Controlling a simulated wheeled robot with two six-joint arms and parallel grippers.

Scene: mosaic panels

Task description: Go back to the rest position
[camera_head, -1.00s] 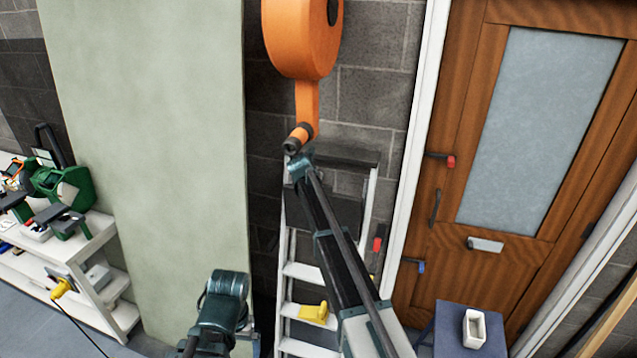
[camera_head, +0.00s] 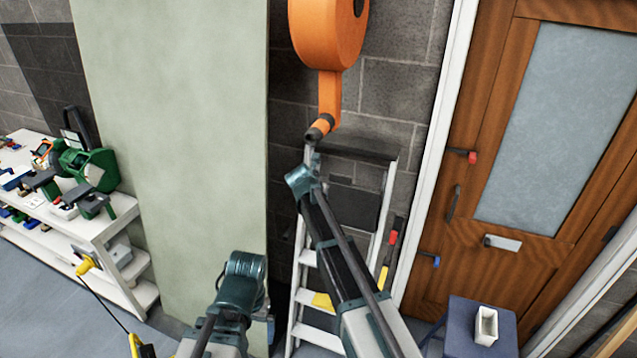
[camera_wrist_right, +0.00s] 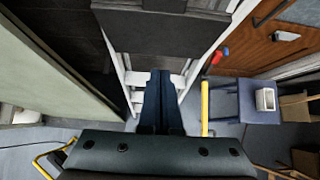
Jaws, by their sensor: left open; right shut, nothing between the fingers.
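My left arm (camera_head: 240,290) comes up from the bottom in the head view, bent at a teal joint. Only a small dark part of what seems to be my left gripper (camera_head: 271,328) shows beside it; its fingers are mostly hidden. My right arm (camera_head: 340,250) reaches up and away in front of the stepladder, with a teal joint at its far end. My right gripper (camera_wrist_right: 160,78) shows in the right wrist view, its dark fingers together with nothing between them. The head view does not show those fingers clearly.
A stepladder (camera_head: 308,284) leans near the block wall, below an orange reel (camera_head: 328,35). A pale green panel (camera_head: 175,140) stands left of it. A white shelf unit (camera_head: 125,212) is at left. A blue table (camera_head: 462,315) with a white container (camera_head: 486,326) stands before the wooden door (camera_head: 445,225).

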